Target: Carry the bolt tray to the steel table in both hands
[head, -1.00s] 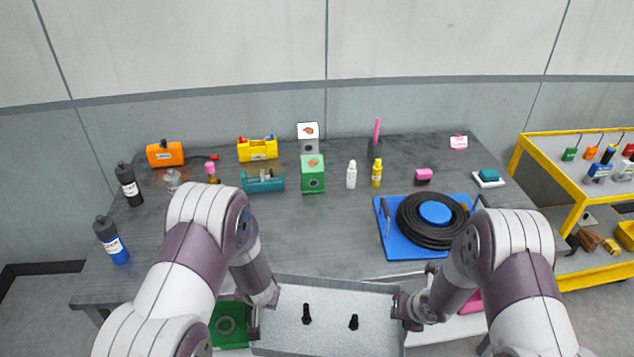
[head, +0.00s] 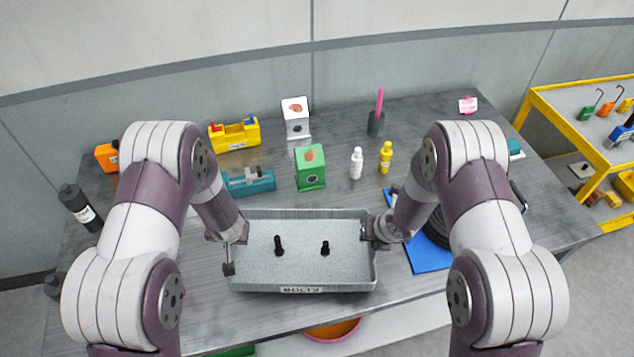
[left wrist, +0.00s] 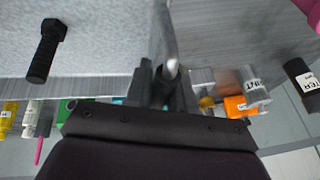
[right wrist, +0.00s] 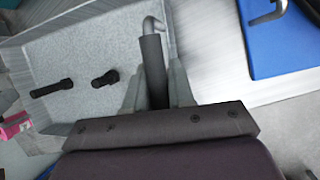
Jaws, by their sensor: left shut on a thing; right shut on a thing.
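The grey bolt tray (head: 300,271) is held level in front of me, with two black bolts (head: 279,245) (head: 325,248) lying inside it. In the head view it overlaps the front part of the steel table (head: 240,318); I cannot tell whether it touches the top. My left gripper (head: 230,240) is shut on the tray's left end. My right gripper (head: 372,236) is shut on the tray's right end. The right wrist view shows a bent rod handle (right wrist: 152,55) between the fingers and both bolts in the tray. The left wrist view shows one bolt (left wrist: 45,50).
Behind the tray stand a teal box (head: 250,182), a green box (head: 310,168), a white bottle (head: 356,163) and a yellow bottle (head: 386,157). A blue board (head: 428,256) with a black coil lies to the right. A yellow-framed cart (head: 560,140) stands at the far right.

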